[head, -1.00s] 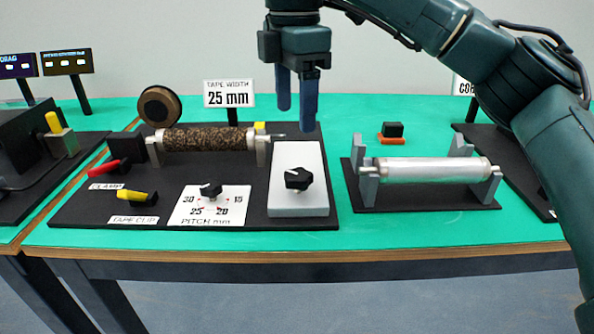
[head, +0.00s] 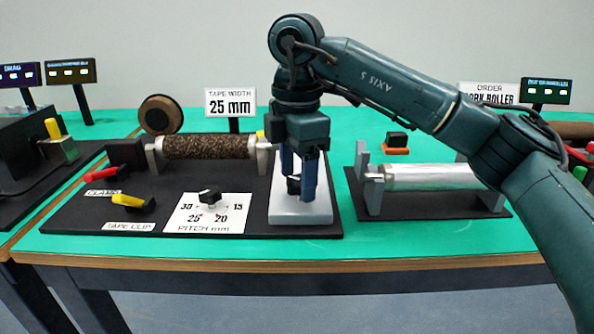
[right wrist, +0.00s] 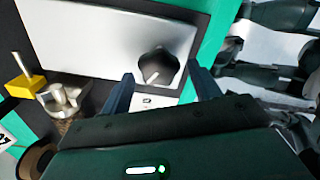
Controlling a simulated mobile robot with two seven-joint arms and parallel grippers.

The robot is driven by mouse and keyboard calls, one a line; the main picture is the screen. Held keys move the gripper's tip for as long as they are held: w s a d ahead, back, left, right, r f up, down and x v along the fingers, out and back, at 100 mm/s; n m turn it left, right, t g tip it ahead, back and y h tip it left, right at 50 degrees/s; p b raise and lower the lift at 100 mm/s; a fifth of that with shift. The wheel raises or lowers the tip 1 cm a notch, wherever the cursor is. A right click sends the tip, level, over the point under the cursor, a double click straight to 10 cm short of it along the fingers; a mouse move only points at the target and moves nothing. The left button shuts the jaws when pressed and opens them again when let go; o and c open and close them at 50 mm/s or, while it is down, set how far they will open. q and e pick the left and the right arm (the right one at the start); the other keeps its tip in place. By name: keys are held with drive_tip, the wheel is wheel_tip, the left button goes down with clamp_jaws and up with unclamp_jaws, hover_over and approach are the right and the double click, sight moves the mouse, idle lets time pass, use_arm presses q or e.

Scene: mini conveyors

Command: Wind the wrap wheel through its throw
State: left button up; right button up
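The wrap wheel appears to be the black knob (head: 293,186) on the pale grey block (head: 300,214) at the right end of the black base. In the head view the fingers partly hide the knob. My left gripper is out of view.
A cork-covered roller (head: 208,146) lies in its stand behind the pitch dial (head: 209,197). Red (head: 101,174) and yellow (head: 128,201) levers are at left. A silver roller (head: 432,177) in a cradle stands right of the block. Green table is clear between them.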

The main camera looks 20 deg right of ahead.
drive_tip(key=c, duration=0.9)
drive_tip(key=shift+n, duration=0.3)
